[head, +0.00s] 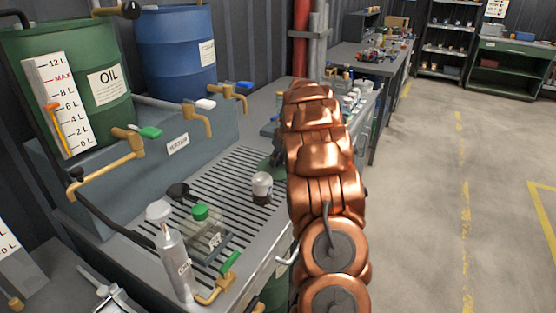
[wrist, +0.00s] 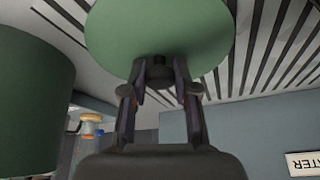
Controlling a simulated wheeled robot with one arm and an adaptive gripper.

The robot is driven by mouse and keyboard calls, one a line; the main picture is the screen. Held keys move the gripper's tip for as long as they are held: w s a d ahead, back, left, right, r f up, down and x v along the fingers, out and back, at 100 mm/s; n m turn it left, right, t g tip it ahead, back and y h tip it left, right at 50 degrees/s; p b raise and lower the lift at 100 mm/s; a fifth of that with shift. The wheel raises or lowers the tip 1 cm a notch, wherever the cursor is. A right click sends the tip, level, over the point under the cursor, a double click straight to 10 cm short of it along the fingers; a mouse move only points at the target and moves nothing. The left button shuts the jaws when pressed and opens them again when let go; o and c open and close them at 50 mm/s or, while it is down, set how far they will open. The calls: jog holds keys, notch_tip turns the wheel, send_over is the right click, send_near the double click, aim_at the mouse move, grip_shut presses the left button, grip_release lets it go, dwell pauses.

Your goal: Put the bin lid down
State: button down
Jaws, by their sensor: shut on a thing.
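The bin lid (wrist: 155,30) is a round green disc in the wrist view. My gripper (wrist: 160,84) is shut on the dark knob at the lid's middle. The slatted drain top of the bench shows beyond the lid; I cannot tell whether the lid touches it. In the head view my copper arm hides most of the gripper and lid; a small dark green part of the lid (head: 277,159) shows at the arm's left edge. A large green cylinder (wrist: 35,105) stands at the left of the wrist view; I cannot tell if it is the bin.
A green oil drum (head: 105,75) and a blue drum (head: 178,50) stand behind with taps. Open floor (head: 430,200) lies to the right.

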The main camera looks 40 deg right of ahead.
jog(key=c, duration=0.9)
grip_release()
